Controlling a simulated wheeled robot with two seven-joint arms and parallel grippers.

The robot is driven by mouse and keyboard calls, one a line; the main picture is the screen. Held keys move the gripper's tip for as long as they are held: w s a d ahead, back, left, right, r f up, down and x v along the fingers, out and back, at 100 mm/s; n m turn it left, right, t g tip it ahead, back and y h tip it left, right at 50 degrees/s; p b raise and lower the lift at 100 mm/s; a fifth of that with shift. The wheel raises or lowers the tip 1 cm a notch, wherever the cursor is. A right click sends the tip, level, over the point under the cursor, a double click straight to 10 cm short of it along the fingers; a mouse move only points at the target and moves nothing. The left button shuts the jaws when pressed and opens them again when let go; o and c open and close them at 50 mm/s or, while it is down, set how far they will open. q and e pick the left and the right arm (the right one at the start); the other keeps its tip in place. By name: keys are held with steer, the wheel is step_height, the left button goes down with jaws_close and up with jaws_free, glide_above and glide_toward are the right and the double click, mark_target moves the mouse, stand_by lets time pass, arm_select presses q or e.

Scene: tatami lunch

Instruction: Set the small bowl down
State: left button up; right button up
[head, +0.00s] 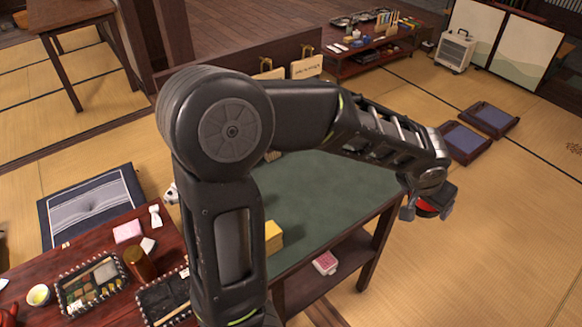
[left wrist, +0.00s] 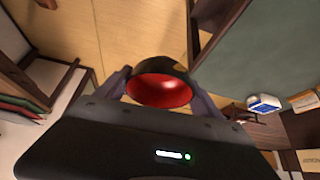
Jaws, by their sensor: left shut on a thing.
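The small bowl (head: 434,203) is black outside and red inside. It also shows in the left wrist view (left wrist: 160,90), with its red inside facing the camera. My left gripper (head: 428,207) is shut on the bowl, one finger on either side of it. It holds the bowl at the right side of the green-topped table (head: 330,190), high enough that tatami floor shows around it in the head view. How far the bowl is above the table or floor I cannot tell. My right gripper is not in view.
My left arm hides part of the green table. A yellow block (head: 273,237) sits on that table, and a pink-and-white box (head: 325,263) is on the shelf below. A dark red table (head: 95,245) with lunch boxes stands at the left. Dark cushioned trays (head: 466,142) lie on the floor at right.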

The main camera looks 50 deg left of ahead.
arm_select(q)
steer(key=shift+w+a, duration=0.15)
steer(key=shift+a, duration=0.1)
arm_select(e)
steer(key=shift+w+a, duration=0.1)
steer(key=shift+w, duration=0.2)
